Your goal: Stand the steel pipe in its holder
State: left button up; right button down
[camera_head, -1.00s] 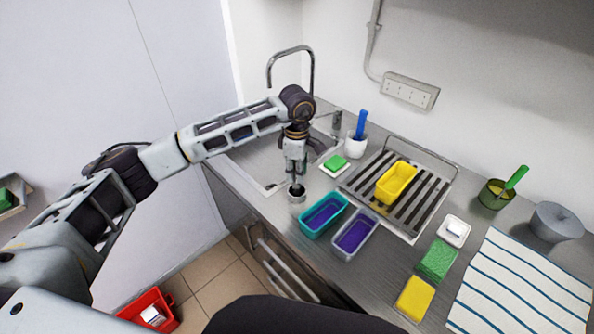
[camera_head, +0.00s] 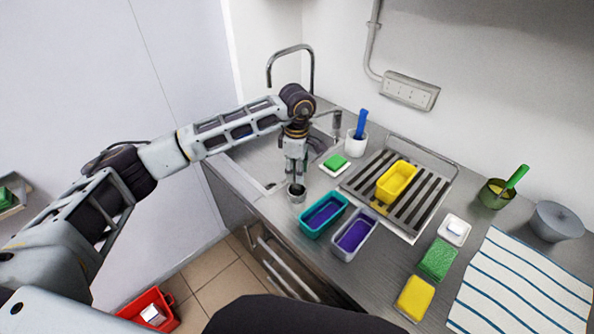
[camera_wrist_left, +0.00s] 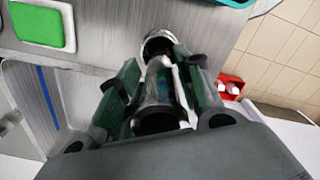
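My left gripper (camera_head: 296,181) points down over the front edge of the counter by the sink. In the left wrist view its green-padded fingers (camera_wrist_left: 163,90) lie on both sides of the steel pipe (camera_wrist_left: 160,98), a shiny tube with a dark open end, and it looks shut on it. The holder (camera_head: 297,194), a small round steel cup, stands on the counter right below the fingertips. Its rim also shows in the left wrist view (camera_wrist_left: 157,40), close to the pipe's far end. I cannot tell whether the pipe's lower end is inside the cup. My right gripper is out of view.
Teal (camera_head: 323,215) and grey-white (camera_head: 354,235) tubs stand right of the holder. Behind are a green sponge on a white dish (camera_head: 336,162), a white cup (camera_head: 356,142) and a slatted rack (camera_head: 405,205) with a yellow tub (camera_head: 396,182). The sink tap (camera_head: 291,52) rises behind the arm.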

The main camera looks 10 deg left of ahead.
pick_arm(q)
jog(key=shift+r+p, duration=1.25)
jog(key=shift+r, duration=2.3)
jog(key=shift+r+p, duration=0.65)
jog(key=shift+r, duration=1)
jog(key=shift+s, duration=0.1)
